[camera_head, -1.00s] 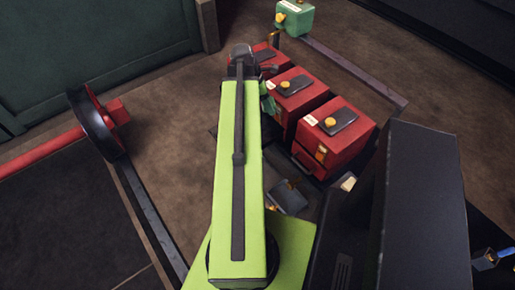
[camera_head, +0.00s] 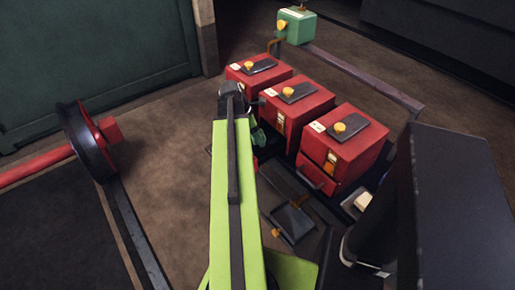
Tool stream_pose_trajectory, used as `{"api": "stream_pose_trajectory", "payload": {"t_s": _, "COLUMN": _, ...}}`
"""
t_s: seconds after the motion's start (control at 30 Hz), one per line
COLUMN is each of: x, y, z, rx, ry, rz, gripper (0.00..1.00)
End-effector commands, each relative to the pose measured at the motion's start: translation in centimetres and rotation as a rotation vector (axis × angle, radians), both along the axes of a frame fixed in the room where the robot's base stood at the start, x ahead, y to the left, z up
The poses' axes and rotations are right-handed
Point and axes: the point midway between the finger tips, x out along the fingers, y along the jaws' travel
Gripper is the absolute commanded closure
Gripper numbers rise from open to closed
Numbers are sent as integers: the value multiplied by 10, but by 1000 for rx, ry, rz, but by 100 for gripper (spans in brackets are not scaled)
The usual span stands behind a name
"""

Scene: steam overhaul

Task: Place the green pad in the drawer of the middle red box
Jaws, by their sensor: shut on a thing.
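Three red boxes stand in a slanting row, each with a dark plate and a yellow knob on top. The middle red box (camera_head: 310,108) is between the left red box (camera_head: 272,76) and the right red box (camera_head: 355,152). My gripper (camera_head: 254,126) is in front of the middle box's left side, mostly hidden by my lime-green arm. A small green piece, apparently the green pad (camera_head: 260,139), shows at the gripper, which is shut on it. A red bit (camera_head: 255,162) shows just below it; I cannot tell whether it is the drawer.
A green box (camera_head: 297,28) with a yellow knob stands behind the row. A dark wheel (camera_head: 86,142) on a red axle is at the left. A dark flat plate (camera_head: 293,223) lies low in front of the boxes. Bare brown floor lies left of my arm.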

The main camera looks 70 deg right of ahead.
Motion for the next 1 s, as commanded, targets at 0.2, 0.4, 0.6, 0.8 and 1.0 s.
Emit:
{"api": "stream_pose_trajectory", "payload": {"t_s": 0.2, "x": 0, "y": 0, "z": -24, "rx": 0, "ry": 0, "rz": 0, "gripper": 90}}
{"api": "stream_pose_trajectory", "payload": {"t_s": 0.4, "x": 0, "y": 0, "z": -37, "rx": 0, "ry": 0, "rz": 1, "gripper": 90}}
{"api": "stream_pose_trajectory", "payload": {"t_s": 0.6, "x": 1, "y": 0, "z": -36, "rx": 0, "ry": 0, "rz": 1, "gripper": 90}}
{"api": "stream_pose_trajectory", "payload": {"t_s": 0.8, "x": 1, "y": 0, "z": -38, "rx": 0, "ry": 0, "rz": 1, "gripper": 32}}
{"api": "stream_pose_trajectory", "payload": {"t_s": 1.0, "x": 1, "y": 0, "z": -38, "rx": 0, "ry": 0, "rz": 2, "gripper": 22}}
